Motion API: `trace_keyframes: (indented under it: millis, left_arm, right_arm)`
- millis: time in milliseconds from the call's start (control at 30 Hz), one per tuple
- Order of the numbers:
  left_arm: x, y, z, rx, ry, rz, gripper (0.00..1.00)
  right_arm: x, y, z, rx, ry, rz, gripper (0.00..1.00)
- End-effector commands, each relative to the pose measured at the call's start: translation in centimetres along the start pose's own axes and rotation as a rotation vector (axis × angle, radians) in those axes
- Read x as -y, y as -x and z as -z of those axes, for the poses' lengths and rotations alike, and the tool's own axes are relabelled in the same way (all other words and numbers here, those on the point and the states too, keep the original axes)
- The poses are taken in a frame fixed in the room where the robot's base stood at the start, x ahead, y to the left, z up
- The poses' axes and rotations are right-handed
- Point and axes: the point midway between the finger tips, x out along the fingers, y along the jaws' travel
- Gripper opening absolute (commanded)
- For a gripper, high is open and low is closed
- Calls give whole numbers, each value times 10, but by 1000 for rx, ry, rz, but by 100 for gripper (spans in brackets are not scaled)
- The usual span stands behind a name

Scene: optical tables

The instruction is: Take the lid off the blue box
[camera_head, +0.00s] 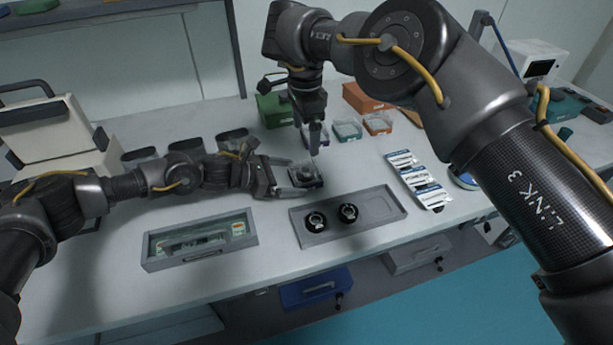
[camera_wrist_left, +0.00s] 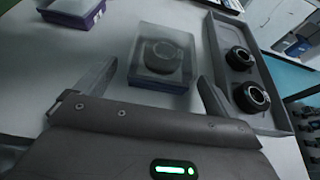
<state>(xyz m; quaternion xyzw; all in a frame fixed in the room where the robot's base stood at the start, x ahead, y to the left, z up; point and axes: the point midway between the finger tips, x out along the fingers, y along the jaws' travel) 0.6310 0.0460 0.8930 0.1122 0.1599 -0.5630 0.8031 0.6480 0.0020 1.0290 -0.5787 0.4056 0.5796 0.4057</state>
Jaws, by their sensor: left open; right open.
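A small box (camera_wrist_left: 158,82) with a dark blue-purple base and a clear lid (camera_wrist_left: 165,45) stands on the table. A dark round part shows through the lid, which appears seated on the base. The box also shows in the head view (camera_head: 306,176). My left gripper (camera_wrist_left: 157,74) is open, low at the table, with a finger on either side of the box's near part; contact is not clear. My right gripper (camera_head: 313,147) is open, pointing down above and behind this box. Its fingers are small in the head view, and they partly cover a similar box behind.
A grey tray (camera_head: 335,236) with two black round mounts lies in front. Clear-lidded teal (camera_head: 347,131) and orange-red (camera_head: 378,124) boxes stand behind right. White packets (camera_head: 418,180) lie at right. Another grey tray (camera_head: 208,262) lies front left. A green bin (camera_head: 273,110) stands behind.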

Motion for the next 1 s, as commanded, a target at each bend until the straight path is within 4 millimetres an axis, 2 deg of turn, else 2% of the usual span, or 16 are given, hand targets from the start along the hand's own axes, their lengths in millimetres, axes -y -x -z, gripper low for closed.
trace_keyframes:
  millis: [200,567,1000]
  left_arm:
    - [0,-20,0,-1,1,-1,95]
    - [0,-23,0,-1,1,-1,95]
    - [0,-23,0,-1,1,-1,37]
  right_arm:
    - [0,0,-1,0,1,0,95]
    - [0,0,0,0,0,0,95]
    - [0,0,0,0,0,0,95]
